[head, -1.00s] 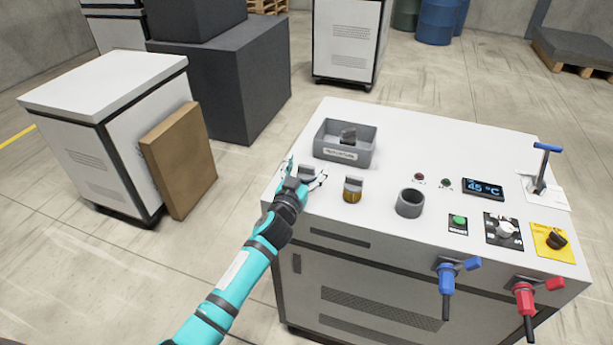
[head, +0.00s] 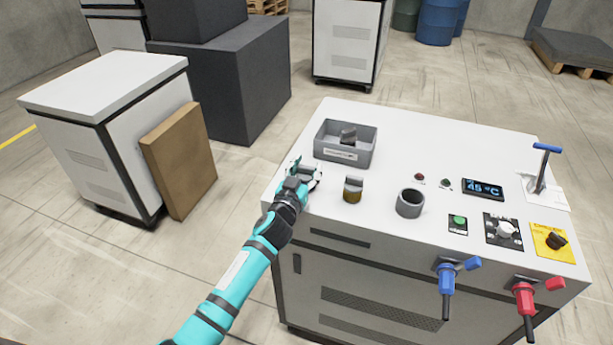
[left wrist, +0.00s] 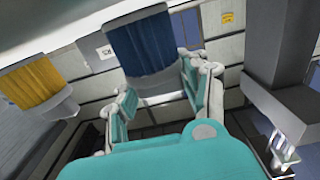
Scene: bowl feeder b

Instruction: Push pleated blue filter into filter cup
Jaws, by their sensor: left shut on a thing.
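The pleated blue filter (left wrist: 148,48) shows in the left wrist view between the teal finger pads of my left gripper (head: 307,173). My left gripper is shut on it at the left edge of the white machine top. In the head view the gripper mostly hides this filter. The filter cup (head: 409,203), a grey open cylinder, stands upright on the machine top, to the right of the gripper and apart from it. I see no filter in its mouth. My right gripper is not in view.
A grey bin (head: 343,155) holding a dark part is behind. Controls and a lever (head: 541,168) are at right.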

